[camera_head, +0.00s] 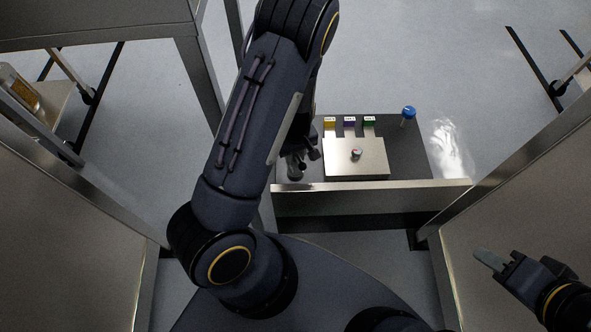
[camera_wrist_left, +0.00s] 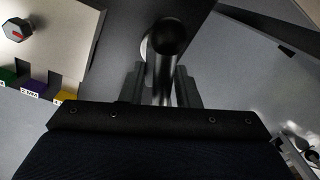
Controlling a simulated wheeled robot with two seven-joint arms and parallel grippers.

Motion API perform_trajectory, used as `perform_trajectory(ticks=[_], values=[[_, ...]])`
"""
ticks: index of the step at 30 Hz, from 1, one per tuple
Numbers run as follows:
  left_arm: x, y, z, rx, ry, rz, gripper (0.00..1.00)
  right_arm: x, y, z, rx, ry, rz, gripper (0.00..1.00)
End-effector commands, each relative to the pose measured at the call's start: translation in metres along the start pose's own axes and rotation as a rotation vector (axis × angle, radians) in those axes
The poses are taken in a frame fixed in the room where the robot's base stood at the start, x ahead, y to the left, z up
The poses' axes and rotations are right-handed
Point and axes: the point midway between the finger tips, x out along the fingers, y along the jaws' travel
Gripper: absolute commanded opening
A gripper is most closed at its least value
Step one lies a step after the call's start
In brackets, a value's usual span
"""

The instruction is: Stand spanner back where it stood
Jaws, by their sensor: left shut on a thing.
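My left gripper (camera_head: 301,160) is at the left end of the workbench, beside the pale box, mostly hidden by my own arm in the head view. In the left wrist view, the left gripper (camera_wrist_left: 160,82) is shut on a dark rod with a rounded end, which looks like the spanner (camera_wrist_left: 166,42). A pale ring shows behind its rounded end; I cannot tell whether the spanner touches it. The spanner's lower end is hidden. My right gripper (camera_head: 492,261) is at the lower right, away from the bench; its opening is unclear.
The pale box (camera_head: 358,165) carries a red-tipped knob (camera_head: 356,153). Yellow, purple and green labelled blocks (camera_head: 349,121) stand behind it. A blue-topped knob (camera_head: 408,112) stands at the back right. A metal rail (camera_head: 372,192) edges the bench front; panels flank both sides.

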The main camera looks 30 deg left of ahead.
Motion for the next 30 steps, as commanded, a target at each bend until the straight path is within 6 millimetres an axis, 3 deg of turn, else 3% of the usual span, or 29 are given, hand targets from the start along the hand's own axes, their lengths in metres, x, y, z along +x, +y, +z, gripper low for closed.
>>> perform_trajectory(ticks=[12,25,26,30], values=[[0.055,0.002,0.0,0.002,0.0,0.001,0.0,0.024,0.011,0.012,0.0,0.0,0.0,0.36],[0.06,0.003,0.0,0.003,0.001,0.002,0.0,0.026,0.012,0.013,0.0,0.0,0.0,0.36],[0.06,0.003,0.0,0.003,0.001,0.001,0.31,0.025,0.012,0.013,0.0,0.0,0.0,0.36],[0.059,0.003,0.0,0.003,0.0,0.001,0.5,0.025,0.011,0.013,0.0,0.0,0.0,0.36]])
